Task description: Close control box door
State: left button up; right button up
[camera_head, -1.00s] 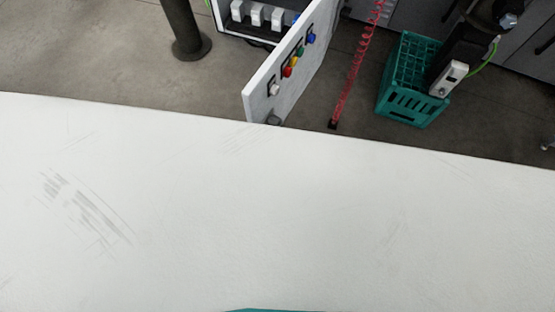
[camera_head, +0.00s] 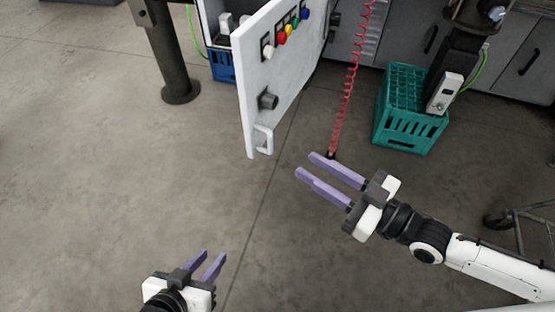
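The control box (camera_head: 210,28) stands at the top, partly out of view, with white parts inside. Its white door (camera_head: 285,75) stands open, swung out towards me. The door carries several coloured buttons, a dark knob (camera_head: 268,101) and a white handle (camera_head: 264,140) near its lower free edge. My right gripper (camera_head: 305,164) is open and empty, to the right of and slightly below the handle, apart from it in the picture. My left gripper (camera_head: 213,258) is open and empty, low in the view, below and left of the door.
A dark post (camera_head: 174,55) stands left of the box, and a blue crate (camera_head: 222,65) sits behind the door. A red coiled cable (camera_head: 347,95) hangs right of the door. A teal crate (camera_head: 408,130) stands further right. The floor at left is clear.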

jog(key=x, duration=1)
jog(key=shift+b, duration=0.4)
jog(key=shift+w, duration=0.1)
jog(key=shift+c, duration=0.5)
grip_shut()
